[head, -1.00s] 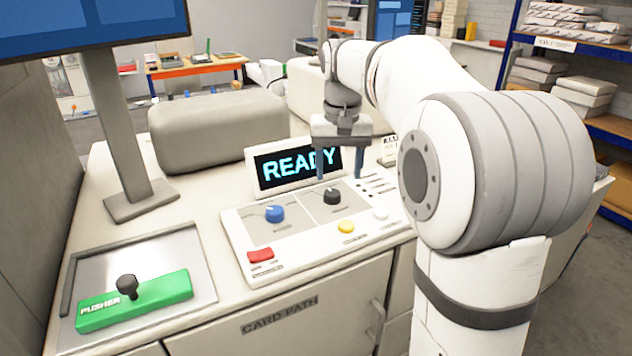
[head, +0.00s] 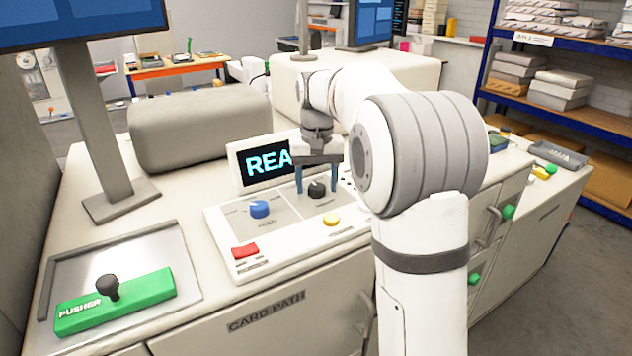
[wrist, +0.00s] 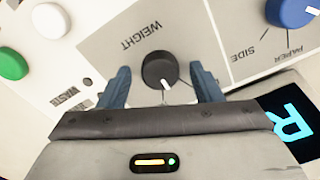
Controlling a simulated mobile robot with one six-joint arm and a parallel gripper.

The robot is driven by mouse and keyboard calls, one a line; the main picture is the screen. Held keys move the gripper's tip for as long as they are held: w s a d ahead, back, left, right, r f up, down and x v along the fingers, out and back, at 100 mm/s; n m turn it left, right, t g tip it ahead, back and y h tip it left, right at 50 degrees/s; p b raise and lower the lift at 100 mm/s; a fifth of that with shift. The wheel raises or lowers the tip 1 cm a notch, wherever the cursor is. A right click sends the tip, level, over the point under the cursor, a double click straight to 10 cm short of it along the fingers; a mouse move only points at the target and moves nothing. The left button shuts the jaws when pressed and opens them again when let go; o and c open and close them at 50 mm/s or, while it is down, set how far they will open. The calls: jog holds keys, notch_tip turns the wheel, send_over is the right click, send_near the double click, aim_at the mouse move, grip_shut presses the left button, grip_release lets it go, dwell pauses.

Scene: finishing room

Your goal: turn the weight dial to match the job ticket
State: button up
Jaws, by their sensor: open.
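The black weight dial (head: 316,188) is on the right grey panel of the white console. In the wrist view, the dial (wrist: 158,69) sits below the word WEIGHT, and its white pointer line points toward my gripper's palm. My gripper (head: 317,187) is open, with one blue finger on each side of the dial. In the wrist view my gripper (wrist: 160,76) shows a gap between each finger and the dial, so it is around it without a clear touch. I cannot make out a job ticket.
A blue dial (head: 260,208) is left of the weight dial. The display (head: 265,163) stands close behind my gripper and is partly covered. A green pusher (head: 115,302) is at the left.

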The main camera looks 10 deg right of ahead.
aim_at(316, 186)
jog(key=c, duration=1)
jog(key=m+p, duration=0.1)
jog(key=m, duration=0.1)
jog(key=shift+r+m+p, duration=0.2)
jog(key=shift+m+p, duration=0.1)
jog(key=shift+p, duration=0.05)
jog(key=shift+f+m+p, duration=0.15)
jog(key=shift+m+p, duration=0.25)
jog(key=shift+m, duration=0.9)
jog(key=o, duration=1)
notch_tip(316, 186, up, 8)
jog(key=shift+f, duration=0.1)
